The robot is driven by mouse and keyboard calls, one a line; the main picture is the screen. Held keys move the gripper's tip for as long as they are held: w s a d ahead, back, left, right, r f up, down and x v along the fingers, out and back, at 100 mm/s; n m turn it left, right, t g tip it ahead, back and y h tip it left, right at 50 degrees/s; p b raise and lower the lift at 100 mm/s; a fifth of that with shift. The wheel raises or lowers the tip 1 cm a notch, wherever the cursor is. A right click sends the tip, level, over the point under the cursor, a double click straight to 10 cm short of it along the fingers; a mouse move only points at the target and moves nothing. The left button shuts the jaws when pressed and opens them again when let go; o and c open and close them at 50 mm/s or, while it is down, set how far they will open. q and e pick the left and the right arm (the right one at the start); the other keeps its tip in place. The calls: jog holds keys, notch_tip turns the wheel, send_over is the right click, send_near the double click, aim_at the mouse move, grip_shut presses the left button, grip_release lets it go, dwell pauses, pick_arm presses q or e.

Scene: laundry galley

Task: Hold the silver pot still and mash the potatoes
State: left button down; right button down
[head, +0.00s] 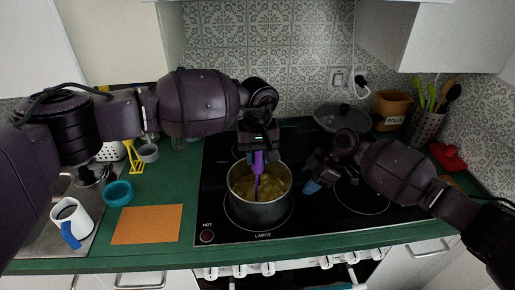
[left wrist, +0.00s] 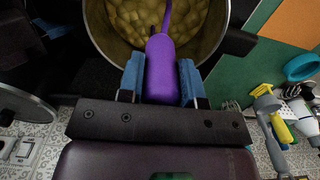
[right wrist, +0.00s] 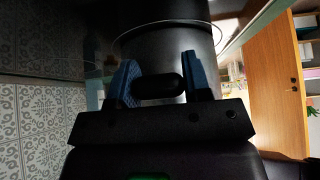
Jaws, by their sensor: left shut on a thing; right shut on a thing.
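The silver pot (head: 262,213) stands upright on the black cooktop, with yellowish potato chunks (head: 273,187) inside; they also show in the left wrist view (left wrist: 130,22). My left gripper (head: 258,153) is above the pot, shut on the purple handle of the masher (head: 257,168). The handle shows between its blue fingers in the left wrist view (left wrist: 161,70). The masher reaches down into the pot; its head is hidden. My right gripper (head: 313,186) is at the pot's right side, shut on its black side handle (right wrist: 158,87).
An orange board (head: 147,224), a teal bowl (head: 118,193) and a white mug (head: 70,222) are on the left. The cooktop (head: 222,160) is otherwise mostly clear.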

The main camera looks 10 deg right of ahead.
pick_arm(q)
jog(key=shift+f, duration=0.4)
jog(key=d+r, duration=0.2)
jog(key=r, duration=0.1)
jog(key=shift+r, duration=0.2)
dwell(0.4)
jog(key=shift+f, duration=1.7)
jog(key=shift+a+r, duration=0.1)
jog(key=shift+r, duration=0.05)
